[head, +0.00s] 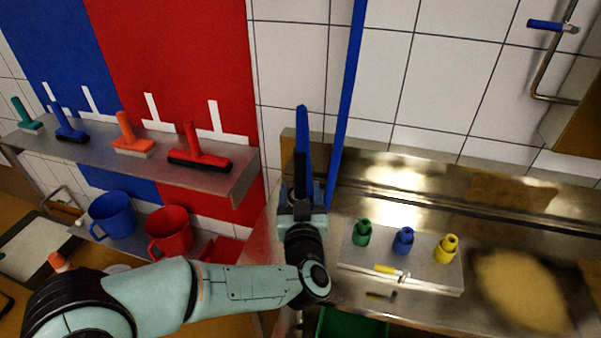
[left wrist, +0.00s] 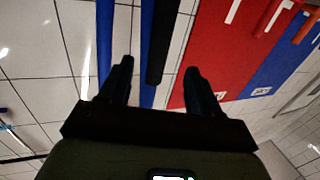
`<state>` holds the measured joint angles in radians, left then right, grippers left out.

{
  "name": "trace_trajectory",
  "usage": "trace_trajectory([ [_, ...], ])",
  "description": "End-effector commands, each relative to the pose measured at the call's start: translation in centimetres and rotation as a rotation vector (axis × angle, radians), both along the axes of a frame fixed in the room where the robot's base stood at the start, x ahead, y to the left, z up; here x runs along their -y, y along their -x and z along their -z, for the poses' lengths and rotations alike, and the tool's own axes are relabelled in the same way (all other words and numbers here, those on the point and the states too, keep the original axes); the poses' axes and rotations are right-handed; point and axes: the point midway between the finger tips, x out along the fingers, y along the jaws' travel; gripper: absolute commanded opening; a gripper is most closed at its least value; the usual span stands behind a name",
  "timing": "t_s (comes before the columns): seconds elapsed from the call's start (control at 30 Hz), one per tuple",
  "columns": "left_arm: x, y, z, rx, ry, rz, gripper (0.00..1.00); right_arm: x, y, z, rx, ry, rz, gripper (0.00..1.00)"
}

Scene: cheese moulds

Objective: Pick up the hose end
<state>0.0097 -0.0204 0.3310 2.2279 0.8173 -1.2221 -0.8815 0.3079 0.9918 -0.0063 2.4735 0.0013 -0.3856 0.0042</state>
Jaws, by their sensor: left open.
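A blue hose (head: 353,60) hangs down the tiled wall in the head view and passes behind my left gripper's right side. Beside it stands a shorter upright piece, blue at the top and dark below (head: 302,165), which looks like the hose end. My left gripper (head: 301,196) is at its lower part, pointing at the wall. In the left wrist view the open fingers (left wrist: 157,82) stand apart, with a dark strip (left wrist: 161,40) and blue edges between them. Another blue length (left wrist: 105,40) runs by the left finger. I cannot tell whether anything touches. My right gripper is not in view.
Green (head: 362,232), blue (head: 403,241) and yellow (head: 447,249) nozzle-like pieces stand on a pale board (head: 440,278) on the steel counter (head: 400,180). Brushes and squeegees sit on a shelf (head: 225,178) at left, with blue (head: 112,214) and red (head: 170,232) jugs below.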

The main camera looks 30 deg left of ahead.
Motion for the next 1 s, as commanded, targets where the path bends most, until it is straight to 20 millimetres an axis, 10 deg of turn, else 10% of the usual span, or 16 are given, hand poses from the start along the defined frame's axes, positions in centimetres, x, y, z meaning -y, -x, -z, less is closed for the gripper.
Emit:
trace_trajectory([
  [0.9,-3.8,-6.9,0.5,0.000,0.001,0.001,0.63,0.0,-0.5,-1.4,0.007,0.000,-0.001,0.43],
  [1.0,-3.8,-6.9,0.5,0.000,0.001,0.001,0.37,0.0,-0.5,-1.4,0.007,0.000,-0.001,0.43],
])
